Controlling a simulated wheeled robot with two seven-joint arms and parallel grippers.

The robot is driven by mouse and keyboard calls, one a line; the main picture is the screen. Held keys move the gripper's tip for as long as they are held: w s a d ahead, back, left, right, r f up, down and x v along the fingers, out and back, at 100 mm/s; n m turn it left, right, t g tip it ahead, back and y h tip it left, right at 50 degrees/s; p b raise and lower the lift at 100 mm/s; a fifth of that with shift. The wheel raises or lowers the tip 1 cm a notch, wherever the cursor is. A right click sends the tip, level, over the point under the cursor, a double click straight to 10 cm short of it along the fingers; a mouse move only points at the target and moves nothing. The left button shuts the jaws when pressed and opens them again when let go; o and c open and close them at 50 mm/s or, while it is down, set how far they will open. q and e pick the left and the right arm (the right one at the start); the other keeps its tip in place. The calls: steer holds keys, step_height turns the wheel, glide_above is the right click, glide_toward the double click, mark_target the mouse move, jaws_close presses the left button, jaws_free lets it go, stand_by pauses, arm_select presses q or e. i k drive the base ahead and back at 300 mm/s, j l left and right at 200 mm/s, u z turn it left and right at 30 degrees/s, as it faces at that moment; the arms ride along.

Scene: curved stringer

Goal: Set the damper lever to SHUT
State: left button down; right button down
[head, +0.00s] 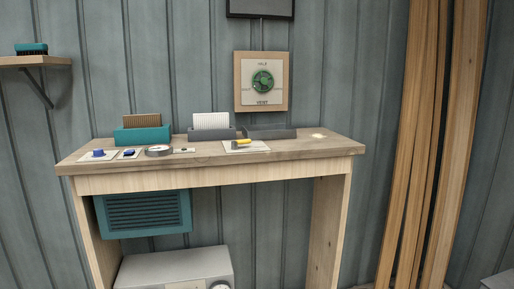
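Neither of my grippers is in the head view.
A green handwheel (262,81) is on the wall. Planks (428,140) lean at right.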

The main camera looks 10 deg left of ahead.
mark_target(233, 143)
steer(key=i+l+u, duration=0.3)
steer(key=u, duration=0.2)
steer(key=i+l+u, duration=0.2)
steer(key=l+u, duration=0.3)
